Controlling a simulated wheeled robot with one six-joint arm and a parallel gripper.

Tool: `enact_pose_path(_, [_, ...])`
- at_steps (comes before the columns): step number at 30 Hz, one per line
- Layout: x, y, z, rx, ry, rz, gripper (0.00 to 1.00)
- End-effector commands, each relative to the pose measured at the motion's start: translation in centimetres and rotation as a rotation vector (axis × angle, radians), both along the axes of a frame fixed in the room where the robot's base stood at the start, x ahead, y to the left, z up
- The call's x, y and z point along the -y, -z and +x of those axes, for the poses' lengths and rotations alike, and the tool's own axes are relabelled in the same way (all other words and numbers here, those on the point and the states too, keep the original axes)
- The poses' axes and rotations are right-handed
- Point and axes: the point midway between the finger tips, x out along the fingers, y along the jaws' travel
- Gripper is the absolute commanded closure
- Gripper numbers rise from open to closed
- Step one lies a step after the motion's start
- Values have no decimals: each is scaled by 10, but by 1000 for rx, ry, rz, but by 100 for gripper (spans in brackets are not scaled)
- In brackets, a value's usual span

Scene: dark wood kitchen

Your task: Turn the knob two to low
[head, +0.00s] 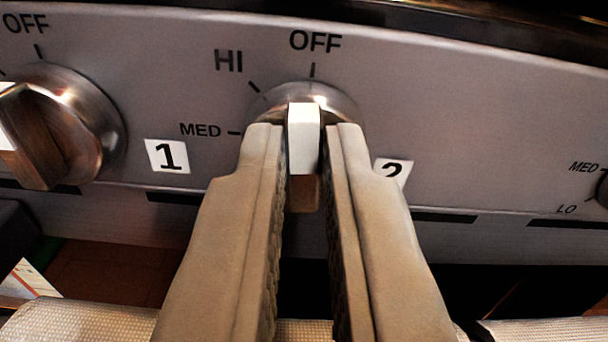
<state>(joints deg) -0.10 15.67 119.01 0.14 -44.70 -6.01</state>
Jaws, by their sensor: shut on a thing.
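Knob two (304,137) is a metal dial with a white-tipped grip bar, in the middle of the head view. Its white end points up at the OFF mark. The label "2" (393,172) is partly hidden behind my right finger. My gripper (305,135) is shut on the knob's bar, one finger on each side. HI and MED marks show to the upper left of the dial. The LO mark of this knob is not visible; my left finger covers the dial's lower left.
Knob one (55,128) stands to the left, with its label "1" (167,156) between the two knobs. Another knob (603,187) shows at the right edge. Dark slots run along the lower panel. A light woven cloth (80,321) lies at the bottom.

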Motion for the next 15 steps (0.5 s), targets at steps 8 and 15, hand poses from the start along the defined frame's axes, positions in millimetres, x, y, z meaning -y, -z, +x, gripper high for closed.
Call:
enact_pose_path(8, [-3,1,0,0,0,-222,100])
enact_pose_path(15, [-5,2,0,-1,-1,-452,100])
